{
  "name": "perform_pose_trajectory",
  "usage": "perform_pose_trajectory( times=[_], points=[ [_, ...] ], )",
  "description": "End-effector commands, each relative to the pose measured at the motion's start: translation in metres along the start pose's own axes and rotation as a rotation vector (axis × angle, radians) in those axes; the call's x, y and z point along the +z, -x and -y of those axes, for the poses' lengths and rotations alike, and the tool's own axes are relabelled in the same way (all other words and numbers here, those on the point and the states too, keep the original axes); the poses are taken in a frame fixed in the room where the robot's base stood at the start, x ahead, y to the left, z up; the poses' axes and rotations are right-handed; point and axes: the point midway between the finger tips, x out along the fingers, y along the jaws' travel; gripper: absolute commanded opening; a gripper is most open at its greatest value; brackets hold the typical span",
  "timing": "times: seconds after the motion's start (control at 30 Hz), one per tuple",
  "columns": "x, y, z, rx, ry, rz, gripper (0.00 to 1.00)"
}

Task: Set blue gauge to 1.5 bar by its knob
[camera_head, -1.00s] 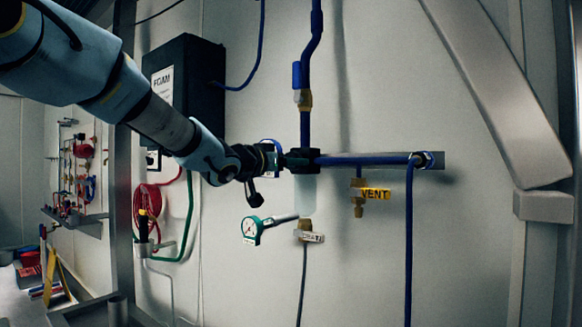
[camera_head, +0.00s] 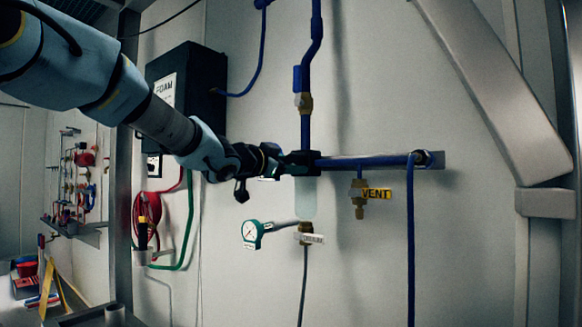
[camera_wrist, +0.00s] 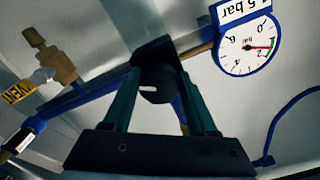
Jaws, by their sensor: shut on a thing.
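The blue gauge (camera_wrist: 248,48) is at the upper right of the wrist view, with a white dial and blue rim. Its red needle points right, close to a green mark near the 2. A white tag (camera_wrist: 240,10) above it is cut off and reads "5 bar". The round black knob (camera_wrist: 157,85) sits between the two green fingers of my gripper (camera_wrist: 160,78), which is shut on it. In the head view my gripper (camera_head: 287,163) meets the black regulator body (camera_head: 306,163) on the blue pipe. There the gauge is mostly hidden behind my gripper.
A brass valve tagged VENT (camera_head: 376,194) hangs right of the regulator. A green-rimmed gauge (camera_head: 250,234) is below left. A black FOAM box (camera_head: 190,95) and a red hose (camera_head: 146,215) are at left.

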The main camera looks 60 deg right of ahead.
Motion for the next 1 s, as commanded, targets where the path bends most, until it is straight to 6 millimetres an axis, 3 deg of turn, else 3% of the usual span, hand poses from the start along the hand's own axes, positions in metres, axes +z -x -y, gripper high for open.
perform_pose_trajectory(
  times=[0.33, 0.37, 0.6, 0.87, 1.0],
  points=[
    [0.000, 0.000, 0.000, 0.000, -0.003, 0.001, 0.03],
    [0.000, 0.000, 0.000, 0.000, -0.003, 0.001, 0.60],
    [0.000, 0.000, 0.000, 0.000, -0.002, 0.000, 0.87],
    [0.000, 0.001, 0.000, 0.000, -0.002, 0.000, 0.88],
    [0.001, 0.012, 0.001, -0.002, -0.004, 0.000, 0.88]
  ],
)
